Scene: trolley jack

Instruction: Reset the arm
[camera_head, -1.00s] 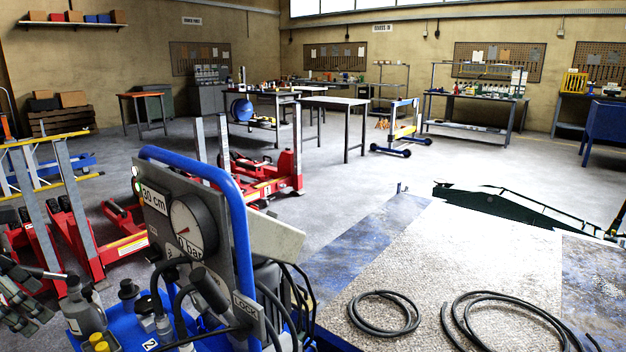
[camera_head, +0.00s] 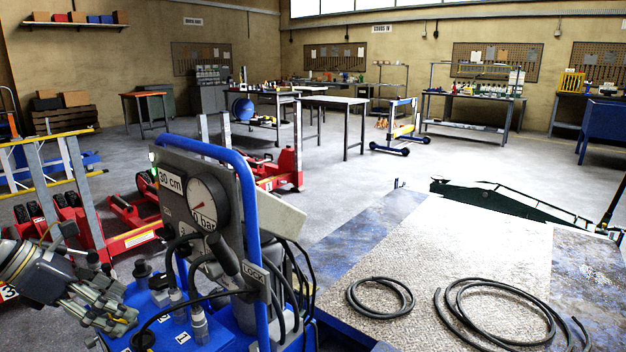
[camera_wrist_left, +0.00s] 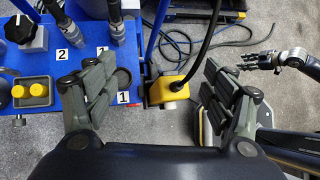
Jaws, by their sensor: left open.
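My left gripper (camera_head: 98,308) reaches in from the lower left in the head view, beside the blue pump unit (camera_head: 250,210). In the left wrist view its two dark fingers (camera_wrist_left: 157,92) are wide apart with nothing held between them. Below and beyond them is the blue tray (camera_wrist_left: 75,30) with its hose fittings, and a yellow block (camera_wrist_left: 168,90) with a black cable shows in the gap. My right gripper (camera_wrist_left: 262,62) shows at the upper right of the wrist view, off to the side; it is too small to tell its jaws. It is not in the head view.
The unit's grey panel carries a round gauge (camera_head: 208,203) and a "30 cm" label. Black hoses rise from the tray. A metal platform (camera_head: 440,250) with coiled hoses (camera_head: 380,297) lies to the right. Red jacks (camera_head: 280,170) stand behind. Open floor lies beyond.

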